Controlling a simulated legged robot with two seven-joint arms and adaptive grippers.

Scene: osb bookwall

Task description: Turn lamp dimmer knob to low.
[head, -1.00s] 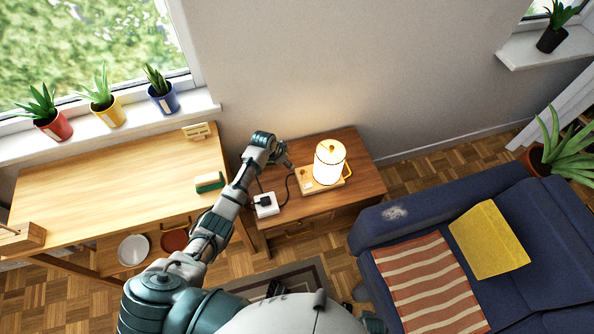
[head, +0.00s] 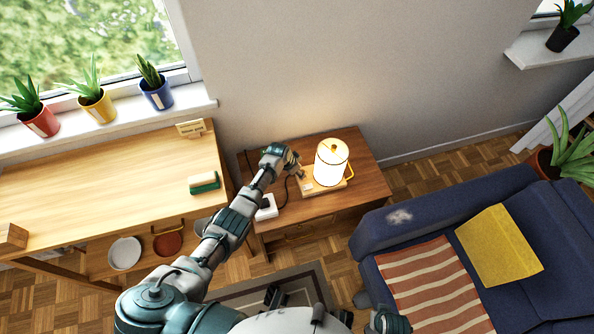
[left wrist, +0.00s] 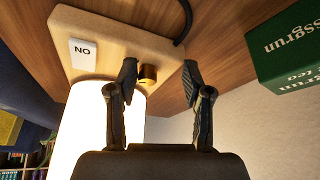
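The lit lamp (head: 331,163) stands on a wooden base (head: 309,188) on the small side table. Contact is not clear. Dark parts of mine (head: 275,297) show low in the head view; whether they are my right gripper's fingers is unclear.
A green tea box (left wrist: 290,52) is close to the fingers in the left wrist view. A desk (head: 110,190) stands left, a blue sofa (head: 400,225) right.

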